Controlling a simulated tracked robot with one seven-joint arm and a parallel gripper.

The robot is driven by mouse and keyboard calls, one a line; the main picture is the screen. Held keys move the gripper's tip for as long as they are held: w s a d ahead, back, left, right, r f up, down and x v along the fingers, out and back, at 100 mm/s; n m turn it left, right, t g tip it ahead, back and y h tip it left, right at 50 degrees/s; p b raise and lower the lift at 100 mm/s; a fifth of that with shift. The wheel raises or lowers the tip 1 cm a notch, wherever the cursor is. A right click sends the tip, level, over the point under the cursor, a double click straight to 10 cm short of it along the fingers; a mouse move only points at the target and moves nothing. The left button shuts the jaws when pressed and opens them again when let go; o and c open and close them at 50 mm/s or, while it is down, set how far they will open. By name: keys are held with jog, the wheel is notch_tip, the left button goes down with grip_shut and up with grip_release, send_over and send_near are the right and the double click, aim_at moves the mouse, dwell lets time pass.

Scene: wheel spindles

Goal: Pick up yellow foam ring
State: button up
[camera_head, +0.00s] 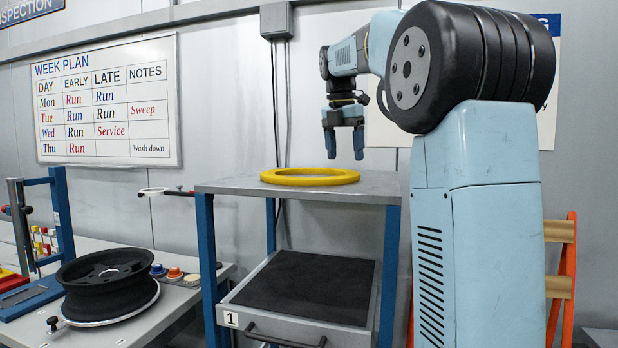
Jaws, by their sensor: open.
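The yellow foam ring (268,178) lies flat on the grey top of a blue-legged stand (222,186) in the middle of the view. My gripper (345,150) hangs from the arm above the stand, fingers pointing down. It is open and empty, with a clear gap between the two fingers. The fingertips appear a little above the right part of the ring and apart from it. The exact gap in depth is hard to tell.
Below the stand's top is an open drawer (305,287) with a dark mat and a "1" label. At left, a bench (150,320) carries a black wheel rim (108,283) and several buttons. An orange frame (566,290) stands at right.

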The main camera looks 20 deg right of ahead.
aim_at(346, 176)
jog(key=shift+d+f, duration=0.15)
jog(key=shift+f, duration=2.55)
jog(key=shift+c, duration=0.3)
jog(key=c, duration=1.1)
